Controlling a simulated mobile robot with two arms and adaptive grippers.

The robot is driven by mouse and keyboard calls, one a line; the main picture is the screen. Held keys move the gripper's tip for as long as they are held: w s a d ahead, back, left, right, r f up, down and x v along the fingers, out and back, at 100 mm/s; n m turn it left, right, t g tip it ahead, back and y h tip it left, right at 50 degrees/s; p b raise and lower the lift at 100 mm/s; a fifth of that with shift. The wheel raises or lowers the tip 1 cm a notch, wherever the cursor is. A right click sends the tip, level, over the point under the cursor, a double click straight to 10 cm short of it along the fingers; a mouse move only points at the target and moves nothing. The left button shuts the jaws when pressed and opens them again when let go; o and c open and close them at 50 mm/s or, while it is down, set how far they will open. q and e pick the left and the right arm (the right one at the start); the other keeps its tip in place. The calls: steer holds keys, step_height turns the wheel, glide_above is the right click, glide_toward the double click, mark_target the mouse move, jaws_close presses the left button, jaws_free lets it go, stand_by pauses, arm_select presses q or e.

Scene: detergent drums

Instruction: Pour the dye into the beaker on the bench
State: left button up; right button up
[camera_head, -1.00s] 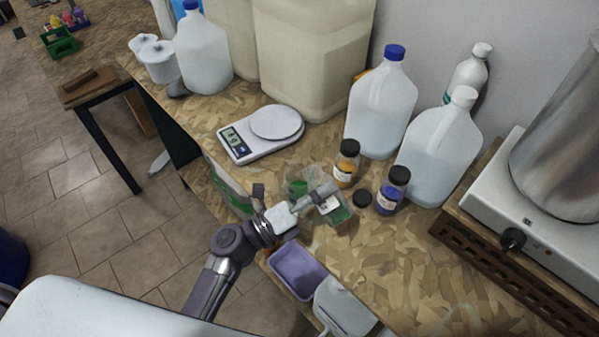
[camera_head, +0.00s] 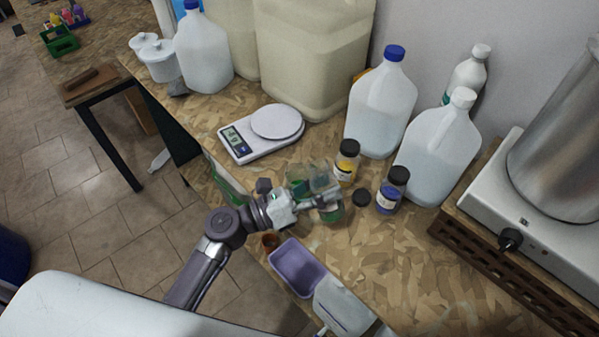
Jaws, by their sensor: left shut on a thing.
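My left gripper (camera_head: 318,203) reaches in from the lower left over the bench (camera_head: 400,262) and is shut on a small clear jar of green dye (camera_head: 333,213). The jar looks close to upright; its fingers partly cover it. The clear beaker (camera_head: 297,184) stands on the bench just left of and behind the jar, with green liquid in it. Its lower part is hidden by the gripper. Whether jar and beaker touch, I cannot tell. My right gripper is not in view.
A yellow dye jar (camera_head: 347,161), a blue dye jar (camera_head: 391,191) and a black cap (camera_head: 361,197) stand close to the right. A scale (camera_head: 250,146) is behind. A purple tub (camera_head: 297,268) sits at the front edge. Large jugs (camera_head: 381,105) line the wall.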

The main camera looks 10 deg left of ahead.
mark_target(319, 211)
arm_select(q)
steer(key=f+m+b, duration=0.2)
steer(key=s+d+f+m+b, duration=0.1)
steer(key=f, duration=0.1)
steer(key=shift+d+m+g, duration=0.1)
steer(key=shift+m+g, duration=0.2)
steer(key=shift+g, duration=0.1)
steer(key=shift+f+y, duration=0.2)
steer(key=shift+y, duration=0.1)
steer(key=shift+s+d+r+m, duration=0.1)
steer(key=shift+d+m, duration=0.05)
steer(key=shift+m, duration=0.55)
steer(key=shift+s+d+m, duration=0.1)
steer(key=shift+s+m, duration=0.05)
steer(key=shift+m, duration=0.25)
stand_by(1.0)
